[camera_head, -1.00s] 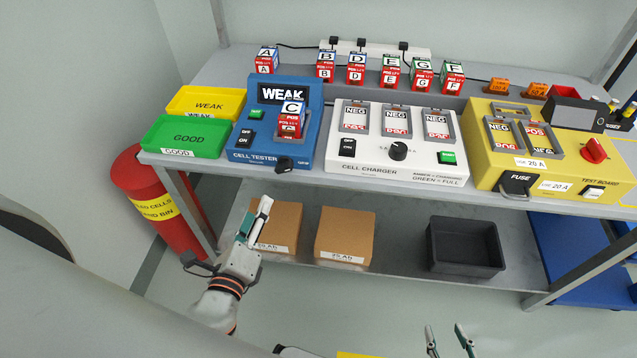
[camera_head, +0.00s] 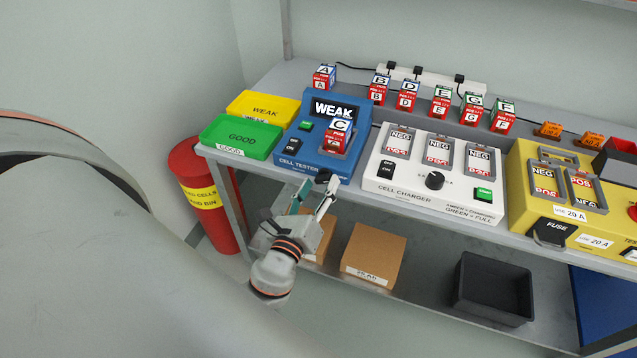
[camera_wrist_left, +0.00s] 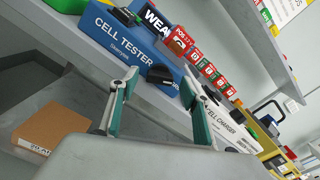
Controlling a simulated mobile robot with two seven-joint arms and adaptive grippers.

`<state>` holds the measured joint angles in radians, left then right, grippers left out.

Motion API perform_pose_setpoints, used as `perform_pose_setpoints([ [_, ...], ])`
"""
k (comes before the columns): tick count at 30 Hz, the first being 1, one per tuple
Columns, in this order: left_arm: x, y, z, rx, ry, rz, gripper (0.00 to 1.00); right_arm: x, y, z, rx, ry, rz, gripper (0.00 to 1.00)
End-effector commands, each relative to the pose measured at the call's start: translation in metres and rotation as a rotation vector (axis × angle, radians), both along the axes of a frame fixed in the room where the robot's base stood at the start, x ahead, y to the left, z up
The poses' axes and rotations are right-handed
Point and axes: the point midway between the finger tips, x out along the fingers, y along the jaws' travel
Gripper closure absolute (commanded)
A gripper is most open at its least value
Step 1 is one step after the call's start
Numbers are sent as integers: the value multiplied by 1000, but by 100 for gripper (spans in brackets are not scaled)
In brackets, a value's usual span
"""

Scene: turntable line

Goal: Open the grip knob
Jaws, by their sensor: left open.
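The blue cell tester (camera_head: 304,150) stands on the bench and its screen reads WEAK. A black knob (camera_head: 323,176) sticks out of its front near the right corner; it also shows in the left wrist view (camera_wrist_left: 160,73). Cell C (camera_head: 338,135) sits in the tester's holder. My left gripper (camera_head: 314,192) is open and empty just in front of the tester. In the left wrist view, the knob appears between the open fingertips (camera_wrist_left: 158,82); I cannot tell whether they touch it. My right gripper is not in view.
The white cell charger (camera_head: 435,182) stands right of the tester. The green GOOD tray (camera_head: 241,137) and yellow WEAK tray (camera_head: 264,107) are to the left. Cardboard boxes (camera_head: 373,256) and a dark bin (camera_head: 494,290) are on the lower shelf. The bench front edge is close to my gripper.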

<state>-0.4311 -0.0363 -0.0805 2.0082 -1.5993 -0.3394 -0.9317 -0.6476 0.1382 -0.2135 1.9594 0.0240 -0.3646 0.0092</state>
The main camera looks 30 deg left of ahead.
Motion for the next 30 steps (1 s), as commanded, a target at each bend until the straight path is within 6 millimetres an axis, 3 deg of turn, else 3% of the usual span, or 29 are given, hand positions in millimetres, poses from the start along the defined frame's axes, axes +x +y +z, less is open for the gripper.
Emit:
perform_pose_setpoints([
  [10,6,2,-1,-1,1,0,53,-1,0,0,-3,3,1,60],
  [11,6,2,-1,-1,1,0,55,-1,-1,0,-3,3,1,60],
  [15,6,2,-1,-1,1,0,91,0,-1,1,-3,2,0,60],
  [30,5,2,-2,-89,-21,1,91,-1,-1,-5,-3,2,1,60],
])
